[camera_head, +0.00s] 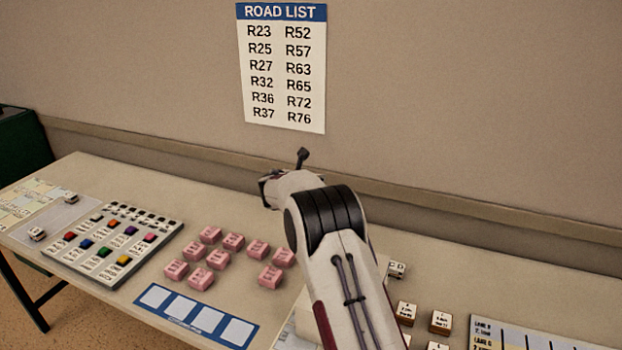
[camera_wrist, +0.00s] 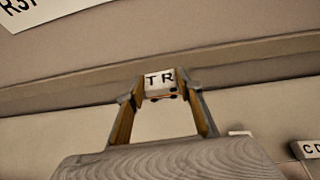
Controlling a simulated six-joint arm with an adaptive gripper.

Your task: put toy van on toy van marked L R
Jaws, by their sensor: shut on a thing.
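My gripper (camera_wrist: 162,88) is shut on a small white toy van (camera_wrist: 159,79) with the letters T R, shown in the wrist view between the two fingertips. Small white toy vans stand at the left of the table in the head view: one on the grey mat's near part (camera_head: 37,234) and one near its far right corner (camera_head: 70,197). Another small white van-like piece (camera_head: 396,269) stands right of my arm. Their letters are too small to read, so I cannot tell which is marked L R.
Several pink blocks (camera_head: 257,248) stand mid-table behind a blue card with pale squares (camera_head: 197,317). A board of coloured keys (camera_head: 113,243) lies left. Brown-sided blocks (camera_head: 440,322) and a lane chart (camera_head: 545,335) are right. A white piece marked C D (camera_wrist: 308,149) shows in the wrist view.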

